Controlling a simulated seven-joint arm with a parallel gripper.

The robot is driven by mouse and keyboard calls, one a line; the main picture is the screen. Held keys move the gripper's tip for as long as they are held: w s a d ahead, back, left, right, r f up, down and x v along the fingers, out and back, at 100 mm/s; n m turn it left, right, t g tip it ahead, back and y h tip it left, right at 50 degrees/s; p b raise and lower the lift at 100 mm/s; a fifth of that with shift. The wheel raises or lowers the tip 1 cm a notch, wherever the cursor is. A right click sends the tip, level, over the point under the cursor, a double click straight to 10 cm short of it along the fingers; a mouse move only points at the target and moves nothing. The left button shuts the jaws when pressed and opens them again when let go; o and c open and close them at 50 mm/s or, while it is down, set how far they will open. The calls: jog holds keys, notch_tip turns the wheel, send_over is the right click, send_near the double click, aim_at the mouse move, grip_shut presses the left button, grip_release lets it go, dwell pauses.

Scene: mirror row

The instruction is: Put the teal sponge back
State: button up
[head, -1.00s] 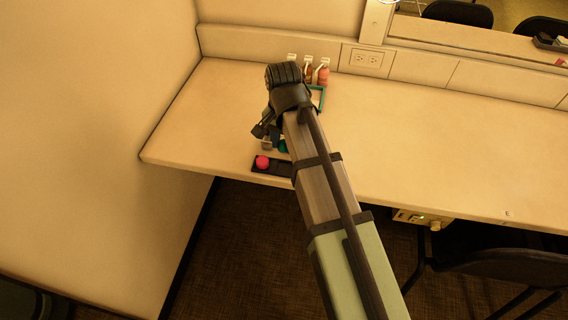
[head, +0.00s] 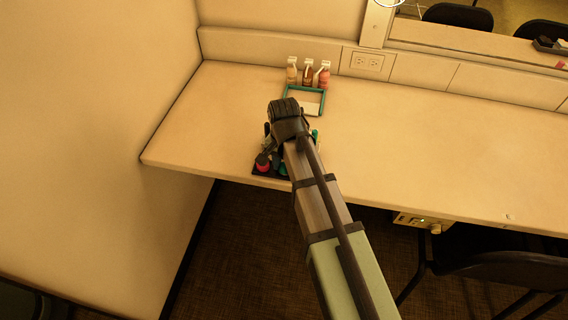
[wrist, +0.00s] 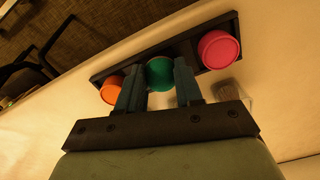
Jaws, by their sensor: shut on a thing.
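The teal sponge (wrist: 160,73) is a round piece between my gripper's fingers (wrist: 159,80) in the wrist view. My gripper is shut on it. The sponge lines up with the middle of a long dark tray (wrist: 181,48), between an orange sponge (wrist: 111,89) and a pink sponge (wrist: 219,49). I cannot tell whether it touches the tray. My arm hides much of the tray there.
A clear object (wrist: 232,92) is beside my gripper. The counter to the right (head: 430,150) is free.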

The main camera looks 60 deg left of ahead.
aim_at(284, 166)
jog(key=shift+f, duration=0.1)
jog(key=o, duration=0.9)
jog(key=shift+o, duration=0.2)
notch_tip(284, 166, up, 12)
jog(key=shift+o, duration=0.3)
